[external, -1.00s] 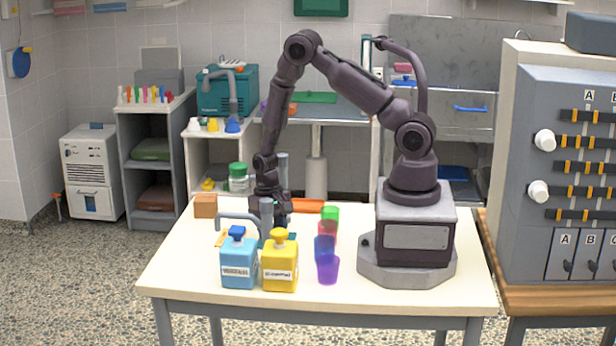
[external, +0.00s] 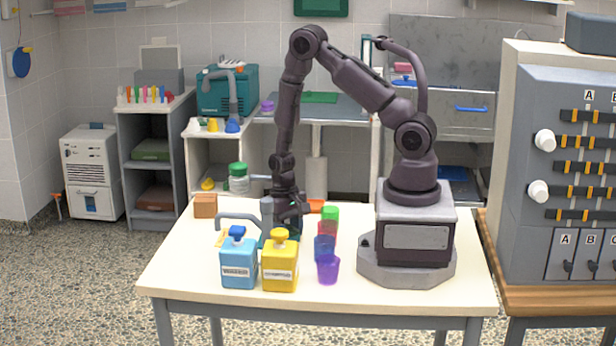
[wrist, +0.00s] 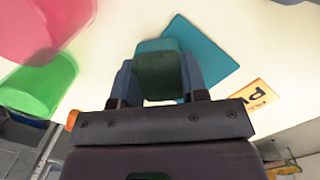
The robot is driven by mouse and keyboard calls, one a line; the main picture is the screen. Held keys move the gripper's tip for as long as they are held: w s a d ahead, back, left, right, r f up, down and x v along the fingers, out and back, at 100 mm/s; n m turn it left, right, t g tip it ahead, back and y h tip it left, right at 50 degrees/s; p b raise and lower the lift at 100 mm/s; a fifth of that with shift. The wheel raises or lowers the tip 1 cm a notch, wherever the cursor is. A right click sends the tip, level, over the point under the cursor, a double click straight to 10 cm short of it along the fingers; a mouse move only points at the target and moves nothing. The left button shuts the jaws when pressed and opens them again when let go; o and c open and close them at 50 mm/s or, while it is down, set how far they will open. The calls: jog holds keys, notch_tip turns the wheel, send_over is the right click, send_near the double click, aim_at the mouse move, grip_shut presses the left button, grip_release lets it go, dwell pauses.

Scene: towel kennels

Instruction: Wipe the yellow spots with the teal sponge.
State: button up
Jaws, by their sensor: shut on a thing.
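My gripper (external: 290,222) is low over the white table behind the yellow bottle. In the wrist view its two fingers (wrist: 160,80) are shut on the teal sponge (wrist: 160,72), which looks dark green on its near face. A flat teal square (wrist: 207,55) lies on the table beside and partly behind the sponge. In the external view the sponge is mostly hidden by the fingers and the bottle. I cannot make out any yellow spots; the bottles and arm hide part of the table. I cannot tell whether the sponge touches the table.
A blue bottle (external: 238,265) and yellow bottle (external: 280,268) stand in front of the gripper. Green (external: 330,213), pink (external: 327,231), blue (external: 324,248) and purple (external: 328,270) cups stand to its right. A brown block (external: 205,206) sits back left. A yellow-orange card (wrist: 252,98) lies near the teal square.

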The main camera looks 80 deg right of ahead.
jog(key=shift+s+a, duration=0.15)
jog(key=shift+s, duration=0.25)
jog(key=shift+w+r, duration=0.1)
jog(key=shift+w, duration=3.4)
jog(key=shift+s, duration=3.55)
notch_tip(320, 180, up, 2)
jog(key=shift+w+r, duration=0.15)
jog(key=shift+r, duration=2.8)
